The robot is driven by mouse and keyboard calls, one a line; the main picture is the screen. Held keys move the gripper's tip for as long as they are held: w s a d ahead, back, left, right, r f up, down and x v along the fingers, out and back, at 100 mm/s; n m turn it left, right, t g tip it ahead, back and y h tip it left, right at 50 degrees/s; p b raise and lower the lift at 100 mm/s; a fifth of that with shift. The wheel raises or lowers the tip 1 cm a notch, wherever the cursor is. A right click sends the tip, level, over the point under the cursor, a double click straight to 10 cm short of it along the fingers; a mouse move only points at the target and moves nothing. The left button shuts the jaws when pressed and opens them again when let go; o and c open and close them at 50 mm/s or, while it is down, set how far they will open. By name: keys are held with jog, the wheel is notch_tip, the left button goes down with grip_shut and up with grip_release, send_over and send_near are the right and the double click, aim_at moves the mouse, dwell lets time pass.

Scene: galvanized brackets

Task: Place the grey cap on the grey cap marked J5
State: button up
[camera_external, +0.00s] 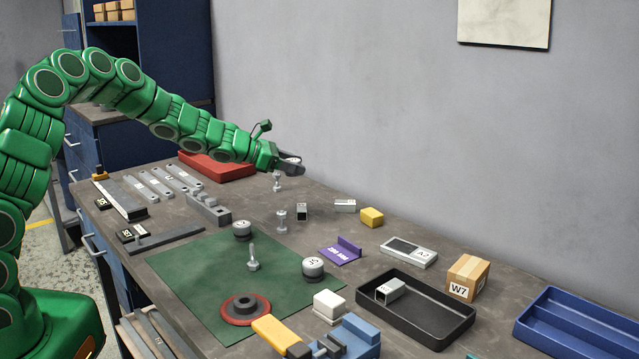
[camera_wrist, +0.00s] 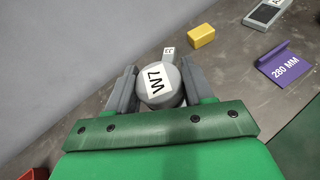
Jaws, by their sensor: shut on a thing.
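My gripper (camera_external: 292,162) is held above the far part of the workbench, shut on a round grey cap. Another round grey cap (camera_external: 242,231) with a label too small to read stands at the mat's back edge.
The green mat (camera_external: 190,270) also bears an upright bolt (camera_external: 253,260) and a red ring piece (camera_external: 243,307). A purple bracket (camera_external: 342,251), a yellow block (camera_external: 371,217) and a black tray (camera_external: 440,317) lie right of the mat. A red tray (camera_external: 220,168) is behind the arm.

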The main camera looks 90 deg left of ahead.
jog(key=s+d+r+m+h, duration=0.1)
jog(key=d+r+m+h, duration=0.2)
jog(key=d, duration=0.9)
jog(key=s+d+m+g+h, duration=0.1)
jog(key=s+d+m+h, duration=0.2)
jog(key=d, duration=1)
jog(key=d+r+m+h, duration=0.2)
jog(key=d+m+h, duration=0.25)
jog(key=d, duration=0.75)
send_over(313, 263)
jog(key=s, duration=0.1)
jog(key=shift+n+h, duration=0.35)
jog(key=f, duration=0.8)
jog(key=shift+s+d+f, duration=0.1)
jog(key=shift+d+f, duration=0.15)
jog(key=shift+f, duration=0.05)
jog(key=shift+w+a+f, duration=0.25)
jog(key=shift+w+f, duration=0.3)
jog(key=shift+f, duration=1.75)
jog(key=shift+f, duration=0.1)
jog(key=o, duration=1.1)
